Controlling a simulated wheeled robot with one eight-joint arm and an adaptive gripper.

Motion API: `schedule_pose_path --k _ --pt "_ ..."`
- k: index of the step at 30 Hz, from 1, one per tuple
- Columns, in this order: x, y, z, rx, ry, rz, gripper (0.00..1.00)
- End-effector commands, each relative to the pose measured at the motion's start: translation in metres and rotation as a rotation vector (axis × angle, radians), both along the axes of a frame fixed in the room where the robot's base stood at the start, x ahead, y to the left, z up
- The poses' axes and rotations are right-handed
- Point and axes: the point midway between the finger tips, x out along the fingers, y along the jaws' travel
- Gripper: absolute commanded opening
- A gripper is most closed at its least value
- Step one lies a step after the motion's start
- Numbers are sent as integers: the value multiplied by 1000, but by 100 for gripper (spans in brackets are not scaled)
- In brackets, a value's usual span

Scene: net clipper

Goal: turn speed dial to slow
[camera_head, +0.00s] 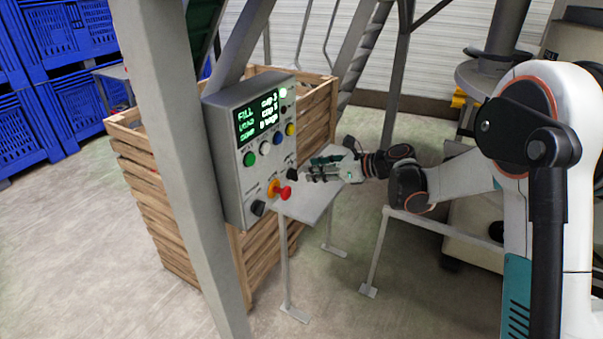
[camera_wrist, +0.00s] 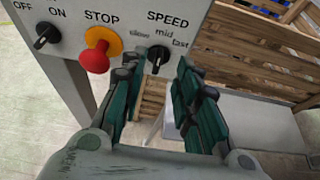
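The speed dial (camera_wrist: 158,57) is a black knob under the labels slow, mid and fast on the grey control panel (camera_wrist: 120,14). Its handle seems to stand near upright, but its exact setting is hard to tell. In the head view the dial (camera_head: 291,174) sits at the panel's lower right. My gripper (camera_wrist: 160,76) is open, its green and black fingers on either side of the dial from this camera. In the head view my gripper (camera_head: 309,170) is just right of the dial; contact cannot be made out.
A red stop button on a yellow collar (camera_wrist: 96,52) sits left of the dial, with a black off/on switch (camera_wrist: 46,35) beyond it. A grey post (camera_head: 178,150) stands before the panel. A wooden crate (camera_head: 160,215) is behind, and a grey table (camera_head: 308,205) lies below my gripper.

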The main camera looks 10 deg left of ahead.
Motion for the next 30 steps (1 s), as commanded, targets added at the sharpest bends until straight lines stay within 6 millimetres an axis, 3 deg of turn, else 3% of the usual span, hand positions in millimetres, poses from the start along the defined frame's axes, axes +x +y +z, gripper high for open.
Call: schedule_pose_path --k 3,9,22,26,30 --pt "8 20 -10 0 -1 3 29" --pt "17 41 -19 0 -1 1 29" --pt "20 49 -22 0 -1 0 29" --pt "20 49 -22 0 -1 0 2" --pt "20 48 -22 0 -1 0 0"
